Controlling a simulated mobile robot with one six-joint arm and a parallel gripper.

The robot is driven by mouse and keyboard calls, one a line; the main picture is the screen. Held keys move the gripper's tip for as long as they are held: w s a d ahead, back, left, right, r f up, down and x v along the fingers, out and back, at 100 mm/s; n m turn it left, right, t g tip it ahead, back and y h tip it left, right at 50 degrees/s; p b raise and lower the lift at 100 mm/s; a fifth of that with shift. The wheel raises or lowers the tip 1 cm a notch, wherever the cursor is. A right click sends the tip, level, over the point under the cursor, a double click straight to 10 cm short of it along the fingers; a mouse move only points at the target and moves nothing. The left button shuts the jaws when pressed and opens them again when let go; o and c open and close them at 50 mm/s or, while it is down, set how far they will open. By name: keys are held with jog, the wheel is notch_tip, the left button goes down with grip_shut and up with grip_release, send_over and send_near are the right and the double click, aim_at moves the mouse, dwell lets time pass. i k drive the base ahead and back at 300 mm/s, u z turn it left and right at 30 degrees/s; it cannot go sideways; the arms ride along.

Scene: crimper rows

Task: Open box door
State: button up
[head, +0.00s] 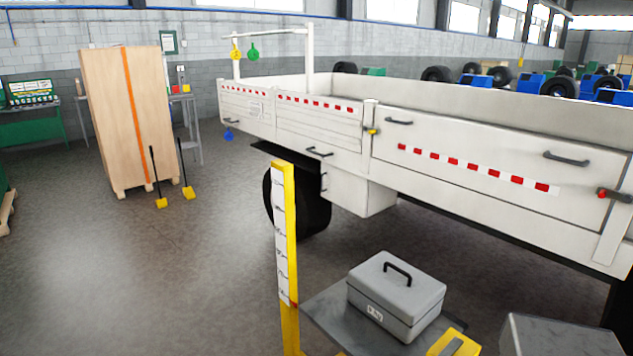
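A white box (358,190) hangs under the side of the white truck bed.
The truck bed (480,160) has closed side panels with dark handles and runs across the right. A wheel (305,205) is beside the white box. A yellow post with a scale (284,240) stands in front. Open floor (150,270) lies left, before a tall wooden crate (122,120).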

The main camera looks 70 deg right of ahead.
aim_at(349, 191)
jog(key=i, duration=1.05)
jog(key=z, duration=4.4)
jog(key=i, duration=0.1)
jog(key=u, duration=2.7)
jog(key=i, duration=1.85)
